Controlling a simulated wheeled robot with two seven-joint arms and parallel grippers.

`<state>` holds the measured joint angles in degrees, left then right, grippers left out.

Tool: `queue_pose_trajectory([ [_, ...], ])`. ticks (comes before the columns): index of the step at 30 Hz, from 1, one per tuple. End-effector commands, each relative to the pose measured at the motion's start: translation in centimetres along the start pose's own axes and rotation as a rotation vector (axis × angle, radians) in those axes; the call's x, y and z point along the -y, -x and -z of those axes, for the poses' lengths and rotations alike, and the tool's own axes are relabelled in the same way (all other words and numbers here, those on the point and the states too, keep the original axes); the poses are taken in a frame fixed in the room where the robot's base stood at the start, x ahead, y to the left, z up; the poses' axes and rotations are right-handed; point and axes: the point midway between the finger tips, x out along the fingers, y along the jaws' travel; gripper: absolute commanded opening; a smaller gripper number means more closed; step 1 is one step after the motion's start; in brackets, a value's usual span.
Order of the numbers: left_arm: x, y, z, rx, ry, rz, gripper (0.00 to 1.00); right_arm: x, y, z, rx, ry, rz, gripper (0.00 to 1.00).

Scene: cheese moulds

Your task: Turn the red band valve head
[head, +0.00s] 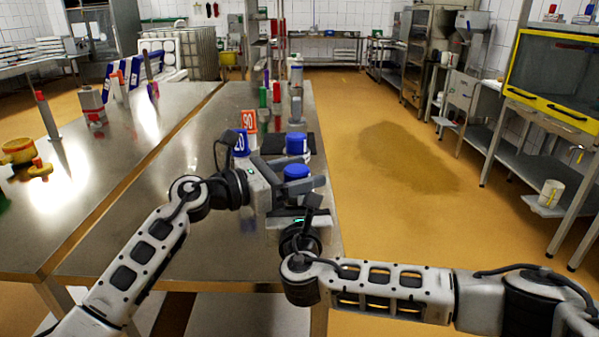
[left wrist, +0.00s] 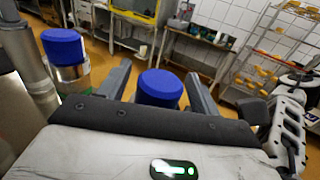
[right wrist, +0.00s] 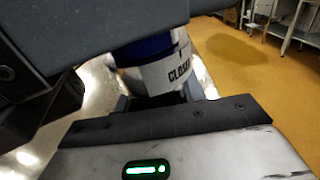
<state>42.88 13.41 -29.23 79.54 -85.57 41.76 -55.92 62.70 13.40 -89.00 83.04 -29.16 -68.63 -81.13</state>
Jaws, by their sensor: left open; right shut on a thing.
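A blue round valve head (head: 296,171) stands near the right edge of the near table. It also shows in the left wrist view (left wrist: 160,88). My left gripper (head: 303,176) is open, with one finger on either side of this head. My right gripper (head: 300,213) is low beside it, shut on a white cylindrical body (right wrist: 160,76) lettered "CLOSE", its last part cut off, with blue above. Its fingers are largely hidden. A second blue head (head: 296,143) on a light body stands just behind; it shows in the left wrist view (left wrist: 63,47). I cannot make out a red band on either.
Number cards, a blue one (head: 241,143) and an orange "90" (head: 249,121), stand left of the heads. A dark mat (head: 272,143) lies behind. A red cylinder (head: 276,92) and posts stand farther back.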

Motion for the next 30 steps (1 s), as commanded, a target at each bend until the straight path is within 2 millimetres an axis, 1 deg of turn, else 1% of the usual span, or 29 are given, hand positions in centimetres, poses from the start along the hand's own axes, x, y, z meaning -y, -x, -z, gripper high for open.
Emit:
queue_pose_trajectory([
  [7, -0.01, -0.06, -0.01, 0.0, -0.001, 0.0, 0.63, -0.05, 0.03, 0.05, -0.001, -0.001, -0.001, 0.04],
  [8, -0.01, -0.05, -0.02, 0.0, -0.001, 0.0, 0.55, -0.05, 0.03, 0.05, -0.001, -0.001, -0.001, 0.04],
  [9, -0.01, -0.05, -0.01, 0.0, -0.001, 0.0, 0.44, -0.05, 0.03, 0.05, -0.001, -0.001, -0.001, 0.04],
  [12, -0.01, -0.04, -0.01, 0.0, -0.001, 0.0, 0.18, -0.05, 0.03, 0.05, -0.001, -0.001, -0.001, 0.04],
  [18, -0.08, -0.07, 0.02, -0.005, 0.001, 0.025, 0.18, -0.05, 0.03, 0.05, -0.001, -0.001, -0.001, 0.04],
  [25, -0.06, -0.09, 0.12, -0.007, 0.003, 0.192, 0.18, -0.04, 0.03, 0.05, -0.001, 0.0, -0.001, 0.04],
  [30, 0.1, -0.02, 0.07, -0.003, 0.001, 0.26, 0.18, -0.05, 0.03, 0.05, -0.001, 0.0, -0.001, 0.04],
])
